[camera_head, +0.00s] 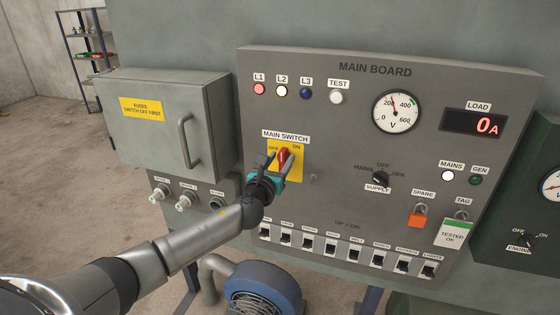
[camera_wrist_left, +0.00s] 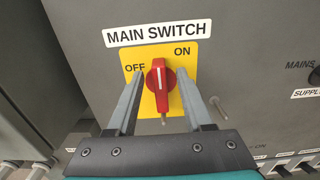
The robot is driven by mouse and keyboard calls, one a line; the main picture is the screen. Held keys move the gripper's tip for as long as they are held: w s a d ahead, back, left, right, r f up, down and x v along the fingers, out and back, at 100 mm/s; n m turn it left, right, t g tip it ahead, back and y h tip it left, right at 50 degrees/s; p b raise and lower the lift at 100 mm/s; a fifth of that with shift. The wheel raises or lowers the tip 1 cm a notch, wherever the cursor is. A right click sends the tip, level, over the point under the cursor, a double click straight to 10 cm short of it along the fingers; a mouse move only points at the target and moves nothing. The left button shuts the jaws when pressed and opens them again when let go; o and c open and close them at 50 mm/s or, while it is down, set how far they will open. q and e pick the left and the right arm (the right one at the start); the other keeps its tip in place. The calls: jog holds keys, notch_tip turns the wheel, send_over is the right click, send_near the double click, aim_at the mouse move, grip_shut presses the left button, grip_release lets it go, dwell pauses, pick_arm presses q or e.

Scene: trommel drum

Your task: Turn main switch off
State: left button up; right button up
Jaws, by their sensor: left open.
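The main switch is a red knob (camera_head: 283,158) on a yellow plate on the main board, marked OFF at left and ON at right. In the left wrist view the red knob (camera_wrist_left: 158,95) has its white line near upright, between the two marks. My left gripper (camera_head: 279,164) is at the switch, open. In the left wrist view its fingers (camera_wrist_left: 161,78) stand one on each side of the knob, with a visible gap on both sides. I cannot tell how far the fingertips are from the plate. My right gripper is not in view.
The grey main board (camera_head: 345,130) carries lamps, a voltmeter (camera_head: 396,111) and a load display (camera_head: 474,123) reading 0 A. A fuse box (camera_head: 165,120) stands out at left. A small pin (camera_wrist_left: 218,104) juts out right of the plate. Several breakers line the bottom.

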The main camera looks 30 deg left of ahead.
pick_arm(q)
jog(key=shift+c, duration=0.2)
grip_shut()
dwell(0.4)
